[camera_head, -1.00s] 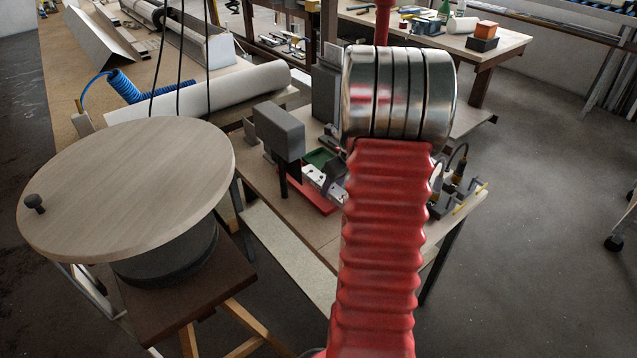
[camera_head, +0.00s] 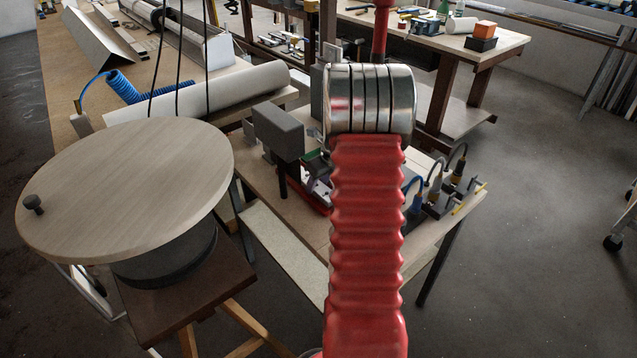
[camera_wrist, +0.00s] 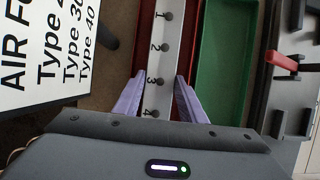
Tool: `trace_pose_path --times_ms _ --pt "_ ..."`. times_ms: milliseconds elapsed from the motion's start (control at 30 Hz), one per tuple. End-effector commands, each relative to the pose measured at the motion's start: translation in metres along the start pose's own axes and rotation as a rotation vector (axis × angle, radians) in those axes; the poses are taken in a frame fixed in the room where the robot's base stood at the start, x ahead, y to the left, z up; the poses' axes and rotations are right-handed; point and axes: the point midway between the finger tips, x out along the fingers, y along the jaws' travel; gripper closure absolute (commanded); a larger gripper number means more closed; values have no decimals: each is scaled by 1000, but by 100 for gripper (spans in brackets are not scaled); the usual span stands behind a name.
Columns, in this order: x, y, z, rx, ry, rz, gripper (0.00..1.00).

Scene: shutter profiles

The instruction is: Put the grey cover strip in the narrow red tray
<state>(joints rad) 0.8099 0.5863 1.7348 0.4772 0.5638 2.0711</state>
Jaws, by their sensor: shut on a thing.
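The light grey strip (camera_wrist: 164,55), with dark round knobs numbered 1 to 4, runs lengthwise in the wrist view. My gripper (camera_wrist: 158,88) has its two lavender fingers on either side of it, shut on it near knobs 3 and 4. The narrow red tray (camera_wrist: 190,35) shows as red bands along both sides of the strip. The strip lies over or inside the tray; I cannot tell whether it touches the bottom. In the head view my red arm hides the gripper and most of the tray.
A green tray (camera_wrist: 222,60) lies right of the red one. A printed white sign (camera_wrist: 50,55) is at left, and a red-handled clamp (camera_wrist: 282,61) at right. In the head view a grey box on a post (camera_head: 278,131) and cable connectors (camera_head: 440,190) flank my arm.

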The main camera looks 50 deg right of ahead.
Motion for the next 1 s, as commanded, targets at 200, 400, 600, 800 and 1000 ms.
trace_pose_path --times_ms 200,400,600,800,1000 --pt "12 0 6 1 -2 -1 96" --pt "12 0 5 1 -1 1 60" --pt "12 0 5 0 -1 1 55" --pt "10 0 5 0 -1 0 55" --pt "-6 0 5 0 -2 0 55"
